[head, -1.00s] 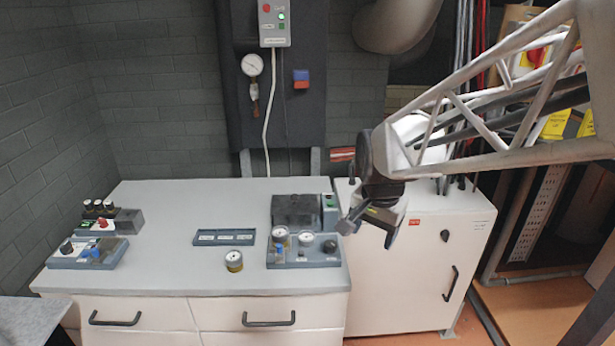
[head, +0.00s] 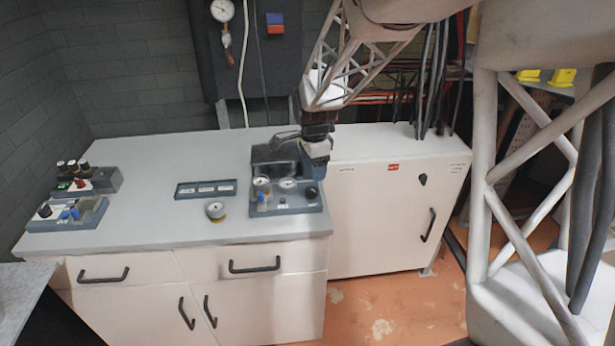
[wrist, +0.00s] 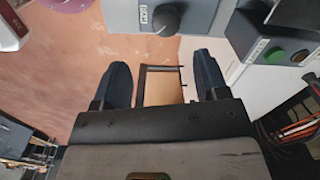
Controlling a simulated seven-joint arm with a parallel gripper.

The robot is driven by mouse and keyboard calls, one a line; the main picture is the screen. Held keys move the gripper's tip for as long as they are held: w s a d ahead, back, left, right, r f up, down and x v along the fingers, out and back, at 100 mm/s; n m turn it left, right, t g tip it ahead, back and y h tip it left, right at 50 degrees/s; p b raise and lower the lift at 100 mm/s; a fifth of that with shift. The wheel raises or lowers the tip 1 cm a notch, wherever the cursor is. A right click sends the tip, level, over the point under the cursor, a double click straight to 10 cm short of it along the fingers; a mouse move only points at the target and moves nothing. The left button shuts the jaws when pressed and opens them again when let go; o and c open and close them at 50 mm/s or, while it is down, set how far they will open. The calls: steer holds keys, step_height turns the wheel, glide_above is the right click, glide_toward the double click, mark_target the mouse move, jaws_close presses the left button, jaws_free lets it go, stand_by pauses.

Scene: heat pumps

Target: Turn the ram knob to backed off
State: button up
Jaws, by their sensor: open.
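A blue-grey gauge panel (head: 285,208) lies on the right end of the bench top, with round gauges and a blue knob. A black knob (head: 311,192) sits at its right end; I take this for the ram knob, but its label is unreadable here. My gripper (head: 317,170) hangs just above the panel's right end. In the wrist view my gripper (wrist: 163,78) is open, with both fingers apart from the knob.
A dark block (head: 272,158) stands behind the panel. A box with green and black buttons (wrist: 275,55) is close by my right finger. A white cabinet (head: 375,200) stands right of the bench.

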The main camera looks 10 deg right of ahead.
mark_target(312, 189)
steer(key=shift+w+a+f, duration=0.2)
steer(key=shift+w+f, duration=0.2)
steer(key=shift+w, duration=0.05)
steer(key=shift+f, duration=0.1)
steer(key=shift+f, duration=3.85)
steer(key=shift+c, duration=0.4)
steer(key=c, duration=0.8)
steer(key=shift+c, duration=0.2)
